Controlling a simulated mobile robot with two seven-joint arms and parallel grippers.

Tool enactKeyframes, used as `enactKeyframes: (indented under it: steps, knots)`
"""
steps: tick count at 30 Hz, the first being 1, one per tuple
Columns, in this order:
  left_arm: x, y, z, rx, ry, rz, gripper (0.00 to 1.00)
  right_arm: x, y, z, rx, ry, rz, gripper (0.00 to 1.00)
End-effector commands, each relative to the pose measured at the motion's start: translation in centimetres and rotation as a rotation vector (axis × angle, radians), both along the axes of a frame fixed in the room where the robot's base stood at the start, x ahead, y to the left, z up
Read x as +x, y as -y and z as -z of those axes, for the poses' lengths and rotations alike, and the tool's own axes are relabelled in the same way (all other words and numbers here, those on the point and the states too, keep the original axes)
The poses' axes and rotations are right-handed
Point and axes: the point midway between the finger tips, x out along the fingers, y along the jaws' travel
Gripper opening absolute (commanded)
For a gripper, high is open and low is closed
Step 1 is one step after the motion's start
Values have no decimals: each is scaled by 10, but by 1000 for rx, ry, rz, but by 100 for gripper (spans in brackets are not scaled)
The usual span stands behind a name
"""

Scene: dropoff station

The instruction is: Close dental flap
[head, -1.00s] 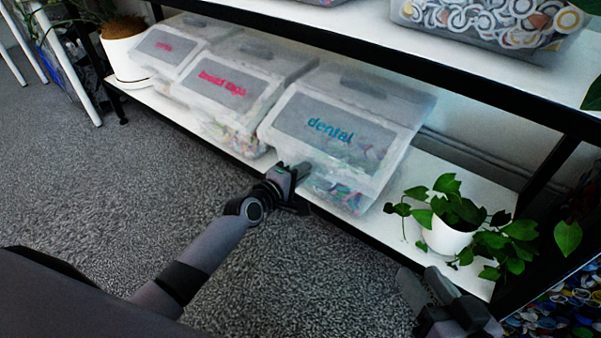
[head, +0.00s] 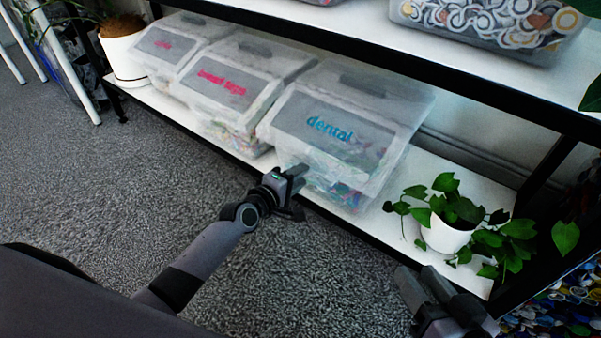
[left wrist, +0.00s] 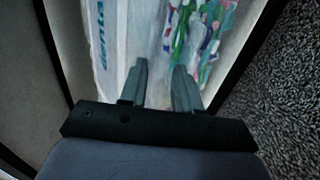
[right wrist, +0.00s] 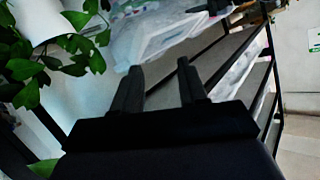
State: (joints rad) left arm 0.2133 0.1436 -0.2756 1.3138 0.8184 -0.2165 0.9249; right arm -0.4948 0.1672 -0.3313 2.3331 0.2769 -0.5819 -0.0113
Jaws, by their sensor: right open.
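The dental bin (head: 390,105) is a clear box on the lower shelf, with blue "dental" lettering on its grey front flap (head: 350,110). The flap lies sloped across the bin's front; I cannot tell whether it sits fully shut. My left gripper (head: 298,172) is at the bin's lower front left, below the flap. In the left wrist view, its fingers (left wrist: 160,80) are apart with nothing between them, before the bin's front and colourful packets (left wrist: 200,40). My right gripper (head: 418,280) is open and empty at the lower right, away from the bin.
The bread tags bin (head: 250,60) stands close left of the dental bin, with another pink-lettered bin (head: 185,35) beyond it. A white-potted ivy (head: 447,235) stands on the shelf (head: 395,215) to the right, near my right gripper. The upper shelf edge (head: 440,85) overhangs.

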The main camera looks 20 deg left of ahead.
Motion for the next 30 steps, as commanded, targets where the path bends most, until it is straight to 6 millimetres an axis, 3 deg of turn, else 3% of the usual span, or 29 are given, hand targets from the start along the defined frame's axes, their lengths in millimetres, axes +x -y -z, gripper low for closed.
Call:
enactKeyframes:
  steps: [7, 12, 30]
  knots:
    - [-33, -13, -13, 1, -1, -1, 32, 3, -9, -3, 39, -70, -11, 43]
    - [-48, -19, -16, 1, 1, -2, 32, 2, -3, -2, 6, -70, 3, 43]
    - [-52, -20, -16, 1, 2, -2, 32, 2, 0, 0, -11, -66, 8, 43]
